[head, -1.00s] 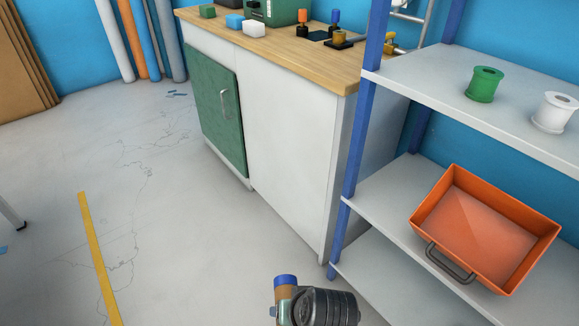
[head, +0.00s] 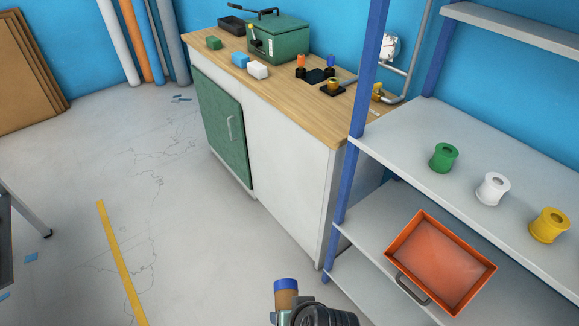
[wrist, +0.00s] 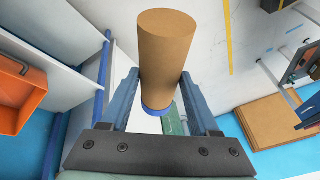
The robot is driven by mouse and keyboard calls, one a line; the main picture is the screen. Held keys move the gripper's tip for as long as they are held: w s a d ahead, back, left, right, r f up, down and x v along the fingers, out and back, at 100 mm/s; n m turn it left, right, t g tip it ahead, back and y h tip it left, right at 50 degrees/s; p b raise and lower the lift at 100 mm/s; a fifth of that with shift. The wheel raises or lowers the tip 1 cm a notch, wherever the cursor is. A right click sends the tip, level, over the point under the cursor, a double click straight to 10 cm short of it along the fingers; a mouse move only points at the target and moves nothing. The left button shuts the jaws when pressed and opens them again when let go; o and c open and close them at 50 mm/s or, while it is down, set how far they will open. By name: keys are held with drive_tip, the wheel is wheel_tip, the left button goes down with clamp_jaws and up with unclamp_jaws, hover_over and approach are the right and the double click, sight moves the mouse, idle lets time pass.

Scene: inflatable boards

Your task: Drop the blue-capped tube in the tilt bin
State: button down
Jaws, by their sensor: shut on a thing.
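The blue-capped tube (wrist: 166,60) is a brown cylinder with a blue cap. My gripper (wrist: 160,95) is shut on it near the capped end in the wrist view. In the head view the tube (head: 286,296) stands cap up at the bottom centre, with my gripper mostly hidden below the frame. The orange tilt bin (head: 392,257), with a dark handle at its front, sits on the middle shelf at right, tipped forward and looking empty. It also shows at the left edge of the wrist view (wrist: 14,100). The tube is left of the bin and apart from it.
A blue shelf post (head: 358,130) stands between the bench and the shelves. Green (head: 443,158), white (head: 492,189) and yellow (head: 549,225) spools stand on the shelf above the bin. The wooden bench (head: 315,98) holds a green box and small parts. The floor at left is mostly open.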

drive_tip(key=r+p, duration=0.2)
drive_tip(key=s+r+p, duration=0.1)
drive_tip(key=r, duration=0.1)
drive_tip(key=r+p, duration=0.2)
drive_tip(key=r, duration=0.1)
drive_tip(key=shift+s+a+p, duration=0.1)
drive_tip(key=shift+s+p, duration=0.15)
drive_tip(key=shift+p, duration=0.05)
drive_tip(key=shift+w, duration=0.15)
